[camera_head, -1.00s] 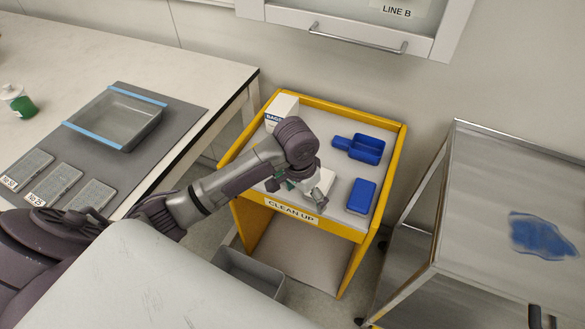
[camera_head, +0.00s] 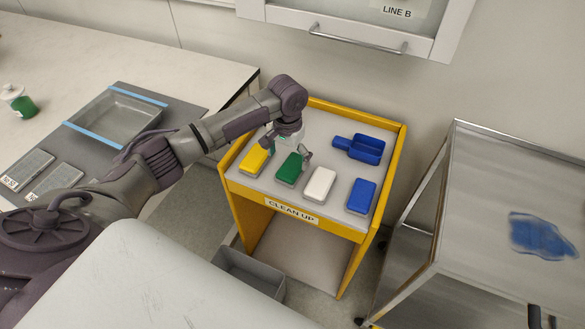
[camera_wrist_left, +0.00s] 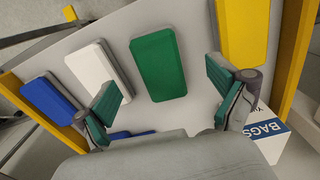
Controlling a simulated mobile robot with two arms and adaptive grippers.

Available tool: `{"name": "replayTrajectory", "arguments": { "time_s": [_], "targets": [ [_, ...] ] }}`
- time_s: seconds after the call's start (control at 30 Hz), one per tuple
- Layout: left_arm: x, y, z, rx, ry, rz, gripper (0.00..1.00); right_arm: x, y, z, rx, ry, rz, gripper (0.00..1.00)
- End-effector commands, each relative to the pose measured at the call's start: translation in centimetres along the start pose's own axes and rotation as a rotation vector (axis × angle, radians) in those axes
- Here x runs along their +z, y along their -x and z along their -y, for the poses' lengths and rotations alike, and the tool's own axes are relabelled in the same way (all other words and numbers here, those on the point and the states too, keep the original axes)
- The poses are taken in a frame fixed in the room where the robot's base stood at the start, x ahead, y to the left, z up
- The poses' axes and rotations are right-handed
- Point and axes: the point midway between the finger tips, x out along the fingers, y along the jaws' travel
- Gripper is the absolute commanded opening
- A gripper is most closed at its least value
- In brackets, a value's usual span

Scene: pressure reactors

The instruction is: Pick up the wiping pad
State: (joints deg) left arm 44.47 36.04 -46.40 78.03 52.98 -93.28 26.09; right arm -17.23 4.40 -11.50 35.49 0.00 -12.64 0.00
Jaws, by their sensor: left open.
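Several wiping pads lie in a row on the top of the yellow-framed clean-up cart (camera_head: 320,134): a yellow pad (camera_head: 253,160), a green pad (camera_head: 289,168), a white pad (camera_head: 320,184) and a blue pad (camera_head: 361,195). My left gripper (camera_head: 285,150) is open and empty above the cart, just behind the green and yellow pads. In the left wrist view, the green pad (camera_wrist_left: 158,64) lies ahead between the spread green-padded fingers (camera_wrist_left: 164,84), with the white pad (camera_wrist_left: 95,74) to its left and the yellow pad (camera_wrist_left: 241,32) to its right. My right gripper is not in view.
A blue scoop (camera_head: 361,148) lies at the cart's back right. A bags box (camera_wrist_left: 267,132) shows beside a finger in the wrist view. A steel trolley (camera_head: 490,215) with a blue spill (camera_head: 540,236) stands right. A grey bin (camera_head: 248,273) sits below. A counter with a tray (camera_head: 115,115) is left.

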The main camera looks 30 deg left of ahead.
Motion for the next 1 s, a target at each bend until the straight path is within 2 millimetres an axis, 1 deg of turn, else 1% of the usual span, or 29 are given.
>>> {"name": "replayTrajectory", "arguments": {
  "time_s": [0.17,0.4,0.53,0.73,0.97,1.0],
  "targets": [
    [0.0,-1.3,-0.1,0.000,-0.001,0.001,0.96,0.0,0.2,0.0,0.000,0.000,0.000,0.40],
    [0.1,-4.8,-0.3,0.000,-0.001,0.000,0.96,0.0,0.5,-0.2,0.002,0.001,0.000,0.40],
    [0.1,-5.5,-0.3,-0.001,-0.002,-0.001,0.96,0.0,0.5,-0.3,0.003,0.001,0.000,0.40],
    [0.0,-5.5,-0.3,0.000,-0.002,-0.002,0.96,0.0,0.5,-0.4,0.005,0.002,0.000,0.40],
    [0.0,-5.5,-0.3,0.000,-0.002,-0.002,0.57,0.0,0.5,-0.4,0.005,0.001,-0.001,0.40],
    [0.0,-5.5,-0.3,0.000,-0.002,-0.002,0.51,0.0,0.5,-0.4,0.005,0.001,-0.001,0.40]
  ]
}}
